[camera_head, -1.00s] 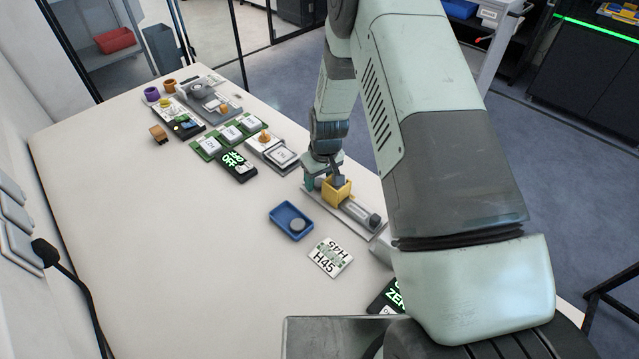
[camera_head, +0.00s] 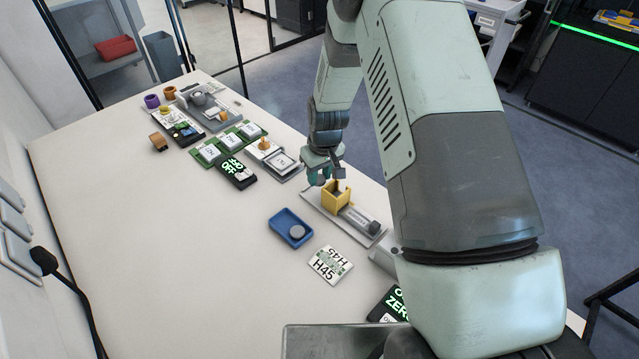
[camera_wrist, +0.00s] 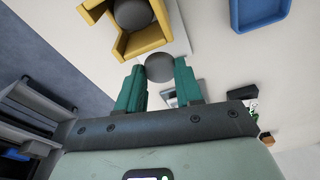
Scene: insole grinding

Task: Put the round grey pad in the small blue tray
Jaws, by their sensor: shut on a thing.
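My gripper (camera_head: 321,178) is above the far-left end of the yellow holder (camera_head: 336,197). In the wrist view its two green fingers (camera_wrist: 160,78) are shut on a round grey pad (camera_wrist: 160,67), which shows between the fingertips. The open-topped yellow holder (camera_wrist: 157,38) is just beyond the fingers, with a dark round thing (camera_wrist: 132,14) inside it. The small blue tray (camera_head: 280,221) lies on the table left of and nearer than the holder. One round grey disc (camera_head: 297,231) lies in it. Part of the tray shows at the top right of the wrist view (camera_wrist: 262,25).
Green-and-white cards (camera_head: 228,140) and a black box (camera_head: 237,172) stand farther back. The table left of the tray is clear.

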